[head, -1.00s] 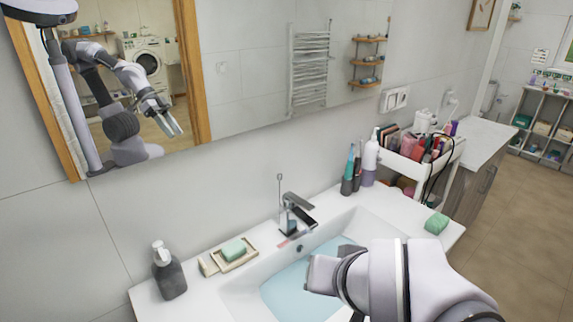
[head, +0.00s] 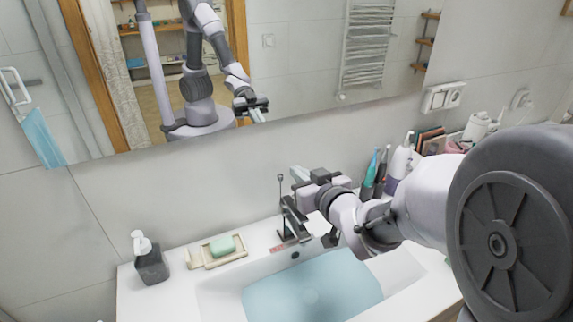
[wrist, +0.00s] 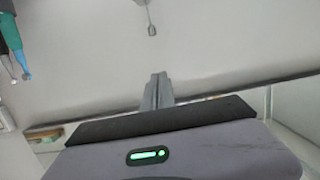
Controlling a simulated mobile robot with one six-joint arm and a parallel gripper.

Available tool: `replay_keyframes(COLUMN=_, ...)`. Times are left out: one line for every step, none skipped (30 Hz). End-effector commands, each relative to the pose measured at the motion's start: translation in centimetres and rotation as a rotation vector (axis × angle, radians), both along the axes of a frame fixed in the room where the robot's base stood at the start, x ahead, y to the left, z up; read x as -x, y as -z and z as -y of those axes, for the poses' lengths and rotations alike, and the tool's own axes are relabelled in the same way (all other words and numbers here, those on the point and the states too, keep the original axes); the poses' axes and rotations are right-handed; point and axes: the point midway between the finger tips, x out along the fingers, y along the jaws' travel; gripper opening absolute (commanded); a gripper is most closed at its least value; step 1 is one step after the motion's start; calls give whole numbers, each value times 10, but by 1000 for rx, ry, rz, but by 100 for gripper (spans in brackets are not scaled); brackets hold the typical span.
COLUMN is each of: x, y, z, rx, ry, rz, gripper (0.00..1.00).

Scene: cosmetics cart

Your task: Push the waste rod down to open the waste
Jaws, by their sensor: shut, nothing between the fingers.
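The waste rod (head: 281,200) is a thin upright rod with a small dark knob on top, behind the tap (head: 293,218). It stands raised well above the sink top. In the wrist view the rod's knob (wrist: 152,30) shows near the top, beyond the fingertips and apart from them. My gripper (head: 298,172) is shut and empty, just right of the knob and slightly higher in the head view. Its closed fingers also show at the middle of the wrist view (wrist: 157,88). The basin (head: 225,288) holds pale blue water, so its drain is hard to make out.
A soap dish (head: 197,258) with green soap and a dark soap dispenser (head: 151,262) stand on the left. Toothbrushes (head: 371,178) and a white bottle (head: 398,165) stand on the right beyond my arm. The mirror (head: 300,60) hangs on the wall behind.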

Motion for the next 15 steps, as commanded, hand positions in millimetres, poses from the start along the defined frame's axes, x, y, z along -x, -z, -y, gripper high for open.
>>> replay_keyframes(x=-5, y=3, z=-2, rx=-1, ry=-1, rz=-1, gripper=0)
replay_keyframes(x=-9, y=4, z=-4, rx=-1, ry=-1, rz=-1, gripper=0)
replay_keyframes(x=-15, y=6, z=-7, rx=-1, ry=0, rz=-3, gripper=0)
replay_keyframes(x=-21, y=8, z=-9, rx=-1, ry=-1, rz=-1, gripper=0)
replay_keyframes(x=-26, y=10, z=-12, rx=0, ry=-2, rz=-1, gripper=0)
replay_keyframes(x=-34, y=12, z=-15, rx=0, ry=-2, rz=-2, gripper=0)
replay_keyframes(x=-41, y=14, z=-18, rx=1, ry=-1, rz=-2, gripper=0)
replay_keyframes(x=-47, y=15, z=-20, rx=1, ry=-1, rz=-2, gripper=0)
replay_keyframes(x=-54, y=17, z=-23, rx=1, ry=-1, rz=-2, gripper=0)
replay_keyframes(x=-60, y=19, z=-26, rx=-1, ry=0, rz=-1, gripper=0)
replay_keyframes(x=-66, y=21, z=-28, rx=-1, ry=-1, rz=-1, gripper=0)
replay_keyframes(x=-74, y=22, z=-31, rx=0, ry=0, rz=0, gripper=0)
replay_keyframes(x=-80, y=24, z=-34, rx=0, ry=0, rz=-2, gripper=0)
replay_keyframes(x=-85, y=25, z=-36, rx=-1, ry=0, rz=-1, gripper=0)
replay_keyframes(x=-87, y=33, z=-37, rx=0, ry=0, rz=-3, gripper=0)
